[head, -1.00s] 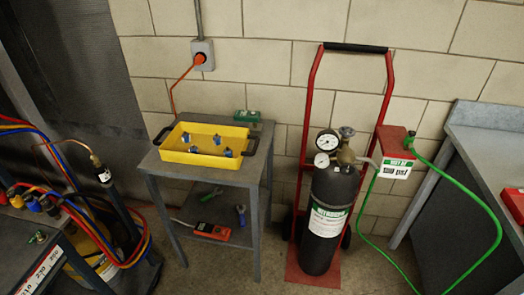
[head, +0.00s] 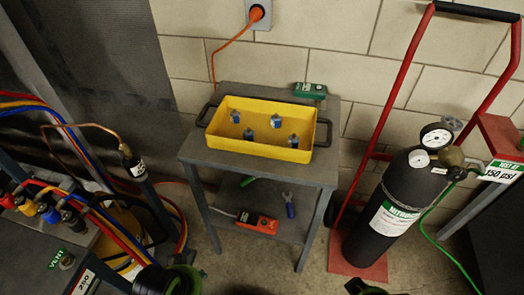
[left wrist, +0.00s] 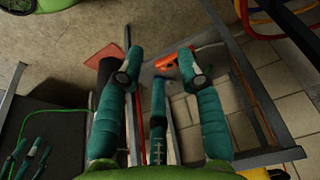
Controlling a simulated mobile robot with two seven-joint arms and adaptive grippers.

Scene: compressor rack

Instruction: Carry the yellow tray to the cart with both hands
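The yellow tray (head: 262,147) sits flat on top of a small grey table (head: 335,170) in the head view. It has a dark handle at each end, and several small blue-and-silver fittings (head: 276,121) stand in it. My left gripper (left wrist: 158,68) shows its teal fingers spread apart with nothing between them, above the floor and the table's lower part. My right gripper (left wrist: 30,152) shows small at the lower left there, fingers apart and empty. Only dark green parts of my arms show at the head view's bottom edge.
A red hand truck with a black nitrogen cylinder (head: 387,215) stands right of the table. Hoses and a manifold (head: 50,205) crowd the left. A green box (head: 311,90) lies behind the tray; an orange meter (head: 257,222) is on the lower shelf. An orange cord hangs from the wall outlet.

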